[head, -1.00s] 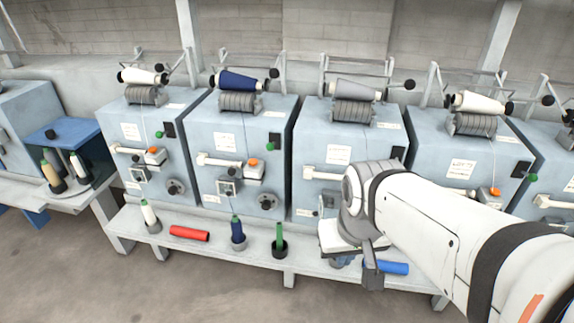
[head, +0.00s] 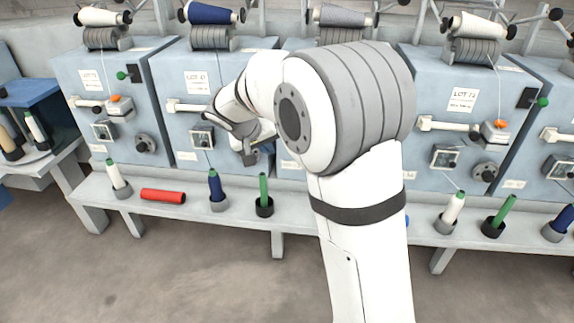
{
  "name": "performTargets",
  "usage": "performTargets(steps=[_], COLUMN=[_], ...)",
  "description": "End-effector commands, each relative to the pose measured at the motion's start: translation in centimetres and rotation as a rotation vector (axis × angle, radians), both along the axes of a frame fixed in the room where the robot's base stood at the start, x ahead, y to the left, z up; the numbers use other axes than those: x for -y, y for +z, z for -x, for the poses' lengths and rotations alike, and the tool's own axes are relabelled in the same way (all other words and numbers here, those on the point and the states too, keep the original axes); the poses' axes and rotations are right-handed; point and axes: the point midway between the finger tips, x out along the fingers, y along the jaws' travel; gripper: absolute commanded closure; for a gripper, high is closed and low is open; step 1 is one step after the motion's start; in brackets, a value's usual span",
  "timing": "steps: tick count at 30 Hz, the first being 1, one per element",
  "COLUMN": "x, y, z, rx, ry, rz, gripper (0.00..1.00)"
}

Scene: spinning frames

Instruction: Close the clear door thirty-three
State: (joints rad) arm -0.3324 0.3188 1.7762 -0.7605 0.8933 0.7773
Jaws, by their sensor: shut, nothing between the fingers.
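Small framed boxes with clear-looking fronts sit on the machine faces. One is on the second machine from the left (head: 201,138); others are on the left machine (head: 104,131) and the right machine (head: 445,157). I cannot read the number thirty-three on any of them, nor tell which door stands open. My gripper (head: 250,157) is shut and empty. It appears in front of the second machine's right side, to the right of its framed box and apart from it in the picture. My arm hides most of the third machine and any door there.
A low bench (head: 300,231) runs below the machines. On it are a red tube (head: 162,196), a blue bobbin (head: 217,187), a green bobbin (head: 263,190) and a white bobbin (head: 453,208). Yarn packages, including a navy one (head: 209,13), sit on top. The floor in front is clear.

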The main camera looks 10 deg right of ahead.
Motion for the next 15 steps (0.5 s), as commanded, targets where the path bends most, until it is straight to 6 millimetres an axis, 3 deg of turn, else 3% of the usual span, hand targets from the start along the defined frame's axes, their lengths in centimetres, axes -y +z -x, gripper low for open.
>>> performTargets(steps=[7,15], x=[0.9,3.3], y=[-2.5,-7.3], z=[-1.5,-3.9], rx=[0.006,0.003], ry=[-0.002,0.0], rz=[0.004,0.004], gripper=[1.0,1.0])
